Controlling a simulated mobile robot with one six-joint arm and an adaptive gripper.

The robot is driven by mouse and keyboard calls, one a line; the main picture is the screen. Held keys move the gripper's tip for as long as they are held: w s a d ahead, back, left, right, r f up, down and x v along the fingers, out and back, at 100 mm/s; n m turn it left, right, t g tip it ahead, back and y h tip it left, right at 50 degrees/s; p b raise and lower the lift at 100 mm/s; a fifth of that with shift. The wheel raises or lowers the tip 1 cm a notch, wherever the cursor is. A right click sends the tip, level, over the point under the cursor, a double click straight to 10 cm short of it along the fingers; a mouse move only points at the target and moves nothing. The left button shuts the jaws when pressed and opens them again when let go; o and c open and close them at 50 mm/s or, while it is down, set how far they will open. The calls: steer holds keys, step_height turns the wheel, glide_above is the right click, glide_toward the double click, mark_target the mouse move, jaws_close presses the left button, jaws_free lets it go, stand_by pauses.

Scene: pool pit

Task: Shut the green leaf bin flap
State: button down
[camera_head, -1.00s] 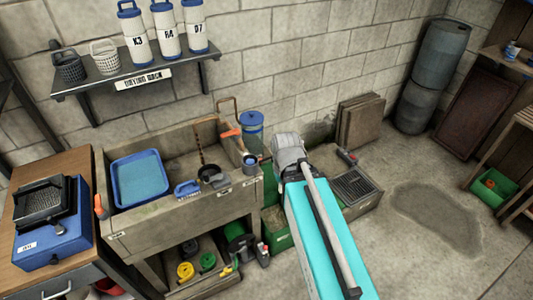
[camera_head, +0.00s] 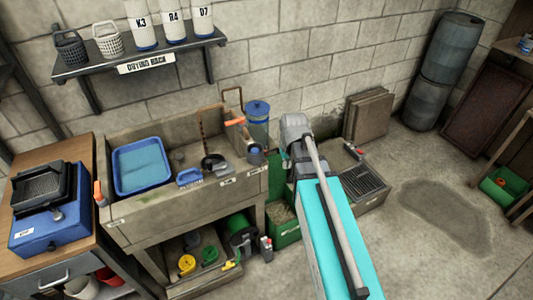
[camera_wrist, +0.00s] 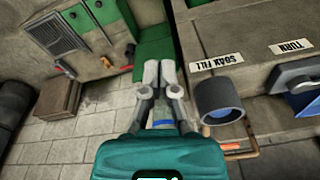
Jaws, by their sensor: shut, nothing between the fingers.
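The green leaf bin (camera_head: 284,235) stands on the floor just right of the sink cabinet. Its top is open and pale brown contents show inside. A green panel (camera_head: 275,175), which looks like its raised flap, stands upright behind the opening, partly hidden by my arm. In the wrist view a green surface (camera_wrist: 155,46) lies just beyond my gripper (camera_wrist: 160,70); I cannot tell whether it is flap or bin body. My gripper is shut and empty, fingertips side by side. Whether it touches the green surface cannot be told.
The sink (camera_head: 170,215) with a blue tray (camera_head: 142,165) is left of the bin. A projecting grey cup (camera_wrist: 220,100) and a copper pipe (camera_wrist: 240,152) are close to my gripper's right. Open floor extends further right.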

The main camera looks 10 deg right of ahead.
steer(key=w+f+n+t+b, duration=0.1)
steer(key=w+f+b, duration=0.4)
steer(key=w, duration=0.6)
steer(key=w+f+n+t+y+b, duration=0.1)
steer(key=w+f+b, duration=0.4)
steer(key=w, duration=0.7)
steer(key=w+f+t+b, duration=0.2)
steer(key=w+f+b, duration=0.4)
steer(key=w, duration=0.5)
steer(key=shift+w+n, duration=0.3)
steer(key=shift+n, duration=0.1)
steer(key=shift+a, duration=0.1)
steer(key=shift+f+b, duration=0.1)
steer(key=shift+b, duration=0.3)
steer(key=b+x, duration=0.8)
steer(key=x, duration=0.2)
steer(key=shift+a+b, duration=0.1)
steer(key=shift+b, duration=0.25)
steer(key=shift+s+d+f, duration=0.1)
steer(key=shift+s+d, duration=0.2)
steer(key=shift+s, duration=0.65)
steer(key=shift+s+d, duration=0.3)
steer(key=shift+s, duration=0.65)
